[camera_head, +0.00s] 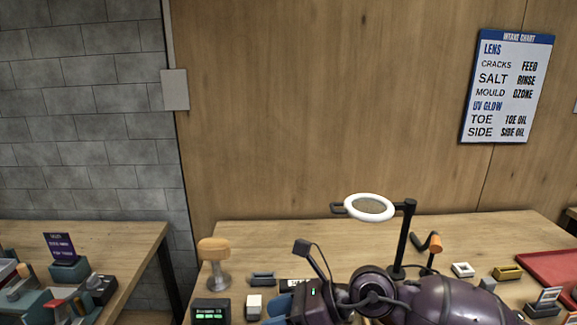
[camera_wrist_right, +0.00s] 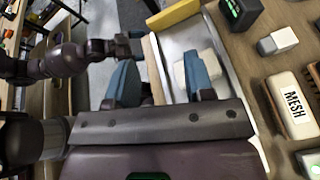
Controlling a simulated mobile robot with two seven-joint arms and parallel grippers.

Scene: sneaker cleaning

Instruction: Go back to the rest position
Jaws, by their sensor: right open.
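My right arm (camera_head: 430,300) fills the lower middle of the head view, over the front of the wooden bench. My right gripper (camera_wrist_right: 160,82) is open in the right wrist view, its two blue fingers wide apart. A pale object (camera_wrist_right: 204,65) shows behind the fingers in a light tray (camera_wrist_right: 171,38); I cannot tell whether it is touched. In the head view the gripper end is partly cut off by the lower edge. Dark arm links (camera_wrist_right: 63,60) show at the left of the right wrist view.
A side table (camera_head: 110,236) stands left.

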